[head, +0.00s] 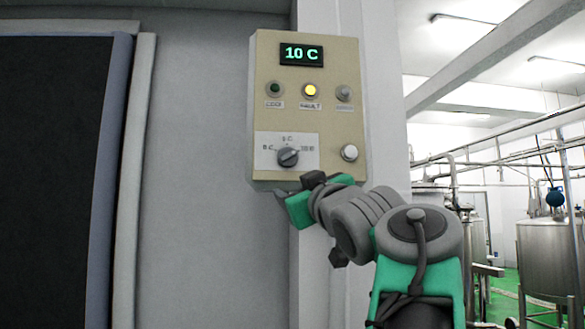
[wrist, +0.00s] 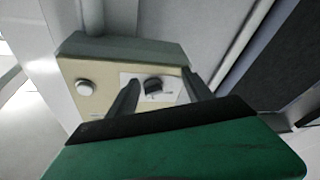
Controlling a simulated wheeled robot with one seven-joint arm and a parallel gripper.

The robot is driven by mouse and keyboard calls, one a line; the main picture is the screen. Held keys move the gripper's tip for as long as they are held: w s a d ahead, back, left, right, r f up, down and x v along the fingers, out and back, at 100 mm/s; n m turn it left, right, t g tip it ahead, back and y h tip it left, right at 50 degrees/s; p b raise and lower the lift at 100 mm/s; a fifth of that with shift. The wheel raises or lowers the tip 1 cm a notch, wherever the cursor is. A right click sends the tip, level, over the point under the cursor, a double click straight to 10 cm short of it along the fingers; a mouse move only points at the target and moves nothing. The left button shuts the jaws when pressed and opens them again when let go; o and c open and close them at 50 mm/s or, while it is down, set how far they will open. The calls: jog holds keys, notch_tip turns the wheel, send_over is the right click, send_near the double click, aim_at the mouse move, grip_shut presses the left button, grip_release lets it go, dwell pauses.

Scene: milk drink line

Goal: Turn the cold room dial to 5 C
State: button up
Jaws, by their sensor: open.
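The cold room dial (head: 288,157) is a dark grey knob on a white plate (head: 268,139), low on a beige control panel (head: 322,115). Small marks stand left of, above and right of it; the top one looks like 5 C. The knob's pointer seems turned toward the right mark. The display (head: 301,54) reads 10 C in green. My gripper (head: 280,194) is just below the panel's lower edge, apart from the dial. In the wrist view, the dial (wrist: 153,87) shows between the two open fingers of my gripper (wrist: 161,77), with nothing held.
A round pale button (head: 349,152) sits right of the dial. Above are a dark green lamp (head: 274,89), a lit yellow lamp (head: 310,91) and a grey switch (head: 344,93). A dark doorway (head: 50,180) is at left. Steel tanks (head: 545,250) stand far right.

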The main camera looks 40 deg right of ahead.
jog(key=n, duration=0.1)
send_near(290, 156)
jog(key=shift+n+t, duration=0.3)
jog(key=shift+t, duration=0.2)
jog(key=p+x, duration=0.3)
jog(key=x, duration=0.4)
jog(key=shift+w+f, duration=0.15)
jog(key=shift+w, duration=0.15)
jog(key=shift+w+d, duration=0.25)
jog(key=shift+w, duration=0.1)
grip_shut()
